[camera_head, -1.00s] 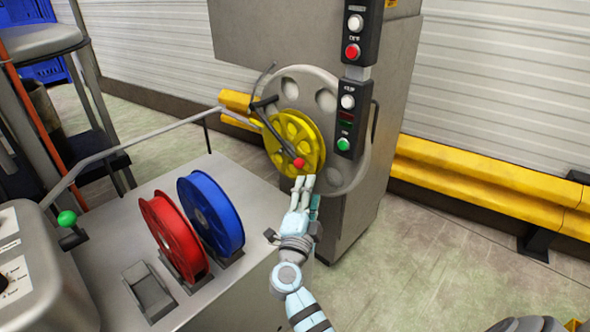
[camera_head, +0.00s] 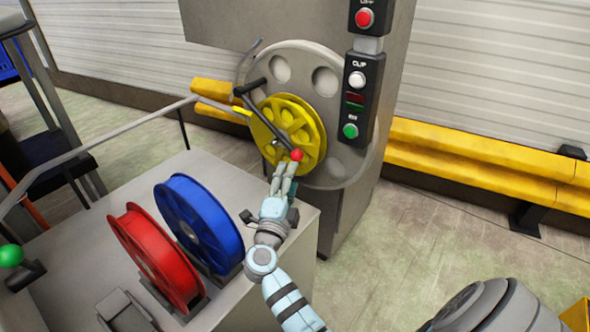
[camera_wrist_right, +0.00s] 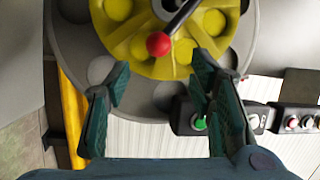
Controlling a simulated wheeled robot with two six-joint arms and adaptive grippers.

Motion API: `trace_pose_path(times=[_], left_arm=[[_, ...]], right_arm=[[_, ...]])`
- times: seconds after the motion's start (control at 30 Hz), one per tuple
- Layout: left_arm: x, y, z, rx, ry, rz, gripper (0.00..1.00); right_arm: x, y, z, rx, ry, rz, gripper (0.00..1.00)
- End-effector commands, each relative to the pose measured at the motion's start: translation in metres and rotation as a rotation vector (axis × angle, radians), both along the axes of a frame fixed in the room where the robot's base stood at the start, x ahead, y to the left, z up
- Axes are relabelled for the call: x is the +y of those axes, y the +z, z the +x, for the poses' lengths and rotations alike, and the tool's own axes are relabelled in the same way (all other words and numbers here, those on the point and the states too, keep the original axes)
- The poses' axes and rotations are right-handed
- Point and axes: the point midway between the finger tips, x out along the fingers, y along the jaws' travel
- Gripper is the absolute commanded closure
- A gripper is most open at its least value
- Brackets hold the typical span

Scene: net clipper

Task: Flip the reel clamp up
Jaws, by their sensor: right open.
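The reel clamp is a dark lever (camera_head: 266,117) lying diagonally across the yellow reel (camera_head: 313,124) on the grey machine's round plate. Its red ball knob (camera_head: 297,155) is at the lower right end. My right gripper (camera_head: 286,167) is open and empty, its fingertips just below the knob. In the right wrist view, the red knob (camera_wrist_right: 158,44) shows between and slightly beyond the open fingertips of my right gripper (camera_wrist_right: 158,72), with no visible contact. My left gripper is not in view.
A blue reel (camera_head: 199,222) and a red reel (camera_head: 155,262) stand on the grey bench (camera_head: 100,235). A control panel (camera_head: 362,95) with buttons is right of the plate.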

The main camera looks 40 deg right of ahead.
Motion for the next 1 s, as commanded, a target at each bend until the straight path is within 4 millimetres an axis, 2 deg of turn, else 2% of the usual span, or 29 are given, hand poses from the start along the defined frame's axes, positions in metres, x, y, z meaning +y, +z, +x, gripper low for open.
trace_pose_path(times=[0.03, 0.1, 0.3, 0.6, 0.67, 0.9, 1.0], left_arm=[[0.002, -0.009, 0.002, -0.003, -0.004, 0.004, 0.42], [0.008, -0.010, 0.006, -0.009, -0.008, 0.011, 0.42], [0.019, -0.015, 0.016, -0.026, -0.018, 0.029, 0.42], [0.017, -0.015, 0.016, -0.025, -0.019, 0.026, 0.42], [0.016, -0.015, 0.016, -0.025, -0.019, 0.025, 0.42], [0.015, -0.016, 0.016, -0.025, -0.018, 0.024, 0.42], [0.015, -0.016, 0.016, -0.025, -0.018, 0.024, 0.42]], right_arm=[[-0.011, -0.004, 0.009, -0.003, 0.000, -0.005, 0.51], [-0.026, 0.001, 0.021, -0.003, -0.001, -0.005, 0.51], [-0.053, 0.006, 0.044, 0.000, 0.000, -0.002, 0.51], [-0.058, 0.008, 0.047, 0.000, 0.001, 0.000, 0.51], [-0.058, 0.008, 0.047, 0.000, 0.001, 0.000, 0.59], [-0.058, 0.007, 0.047, 0.002, 0.001, 0.000, 0.97], [-0.058, 0.007, 0.047, 0.002, 0.001, 0.000, 1.00]])
